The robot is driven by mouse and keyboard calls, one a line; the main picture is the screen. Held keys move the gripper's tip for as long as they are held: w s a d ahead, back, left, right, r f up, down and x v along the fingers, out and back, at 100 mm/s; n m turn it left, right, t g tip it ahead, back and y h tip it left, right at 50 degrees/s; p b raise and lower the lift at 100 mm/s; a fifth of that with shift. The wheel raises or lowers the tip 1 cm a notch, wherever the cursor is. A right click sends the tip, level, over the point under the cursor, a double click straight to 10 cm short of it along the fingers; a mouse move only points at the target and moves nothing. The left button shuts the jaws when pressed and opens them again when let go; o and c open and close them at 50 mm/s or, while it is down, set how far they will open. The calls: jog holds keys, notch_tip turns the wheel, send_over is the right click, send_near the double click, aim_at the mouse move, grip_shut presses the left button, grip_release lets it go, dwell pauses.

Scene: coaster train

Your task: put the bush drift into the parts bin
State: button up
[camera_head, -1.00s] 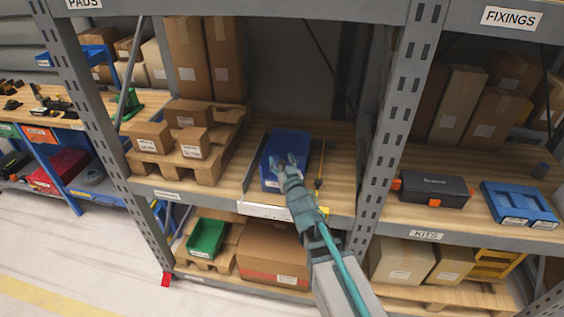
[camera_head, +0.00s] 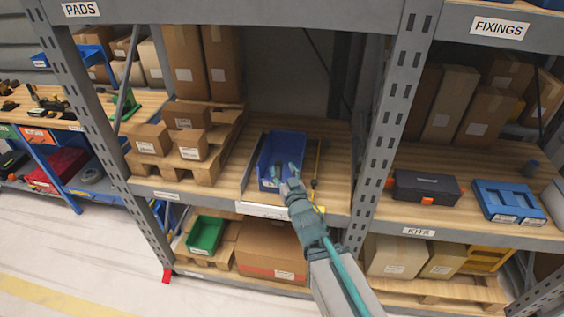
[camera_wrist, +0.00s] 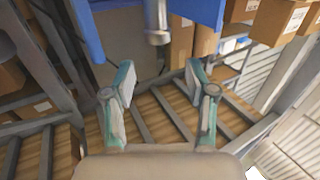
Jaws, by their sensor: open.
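The blue parts bin (camera_head: 291,141) stands on the middle shelf, between grey side strips. My gripper (camera_head: 285,171) is at the bin's front, covering part of it. In the wrist view my gripper (camera_wrist: 159,76) is open, with nothing between its fingers. A grey metal cylinder (camera_wrist: 157,20) shows beyond the fingertips, apart from them, beside blue surfaces (camera_wrist: 202,8) that look like the bin. It may be the bush drift; its upper end is cut off by the frame. I cannot make out the drift in the head view, nor whether it is inside the bin.
Cartons (camera_head: 152,139) on a wooden pallet stand left of the bin. A grey rack upright (camera_head: 384,125) is to the right, with a dark toolbox (camera_head: 427,188) and a blue case (camera_head: 507,201) past it. A green bin (camera_head: 206,234) is below.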

jog(key=p+v, duration=0.1)
jog(key=p, duration=0.3)
jog(key=shift+s+d+r+p, duration=0.1)
jog(key=shift+s+d+p, duration=0.05)
jog(key=shift+s+p, duration=0.2)
dwell(0.3)
